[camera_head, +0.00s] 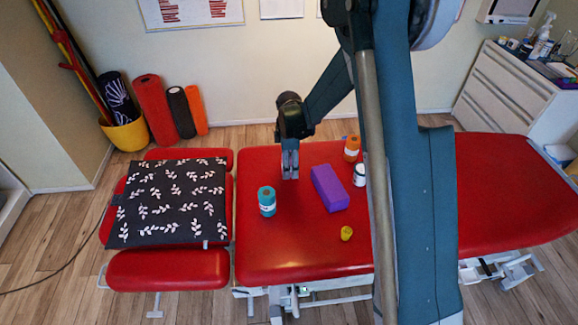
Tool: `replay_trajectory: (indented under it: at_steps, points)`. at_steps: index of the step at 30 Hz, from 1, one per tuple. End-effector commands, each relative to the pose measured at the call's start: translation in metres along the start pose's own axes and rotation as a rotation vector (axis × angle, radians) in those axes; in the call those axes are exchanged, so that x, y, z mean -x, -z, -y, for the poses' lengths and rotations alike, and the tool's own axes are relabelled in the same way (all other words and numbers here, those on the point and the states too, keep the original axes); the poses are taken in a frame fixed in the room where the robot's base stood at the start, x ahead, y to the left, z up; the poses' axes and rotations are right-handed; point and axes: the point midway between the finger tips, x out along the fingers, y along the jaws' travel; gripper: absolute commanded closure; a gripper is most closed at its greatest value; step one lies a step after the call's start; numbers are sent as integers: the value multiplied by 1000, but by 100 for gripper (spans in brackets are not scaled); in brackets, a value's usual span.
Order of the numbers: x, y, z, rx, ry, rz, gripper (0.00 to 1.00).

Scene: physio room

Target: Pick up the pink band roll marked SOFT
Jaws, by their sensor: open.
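No pink band roll shows; part of the couch is hidden behind my arm. A teal roll (267,206) with a pale label stands upright on the red couch (300,255), left of a purple block (330,188). An orange roll (351,152) with a pale label stands behind the block, close to my arm. The label words are too small to read. My gripper (290,172) points down above the far part of the couch, behind the teal roll and left of the block. It is open, with nothing seen between its fingers.
A white tub (360,180) stands right of the block, beside my arm. A small yellow object (346,233) lies nearer the front edge. A dark leaf-patterned cloth (170,205) covers the couch's left section. The couch front between the teal roll and yellow object is clear.

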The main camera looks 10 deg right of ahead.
Motion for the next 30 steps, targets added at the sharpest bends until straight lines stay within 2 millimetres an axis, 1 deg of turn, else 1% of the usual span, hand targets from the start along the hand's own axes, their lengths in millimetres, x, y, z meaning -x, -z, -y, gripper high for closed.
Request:
replay_trajectory:
  at_steps: [3,19,27,30]
  points:
    - [-5,0,0,0,0,0,47]
    - [-4,0,0,0,0,0,47]
    - [-4,0,0,0,0,0,81]
    - [-4,0,0,0,0,0,81]
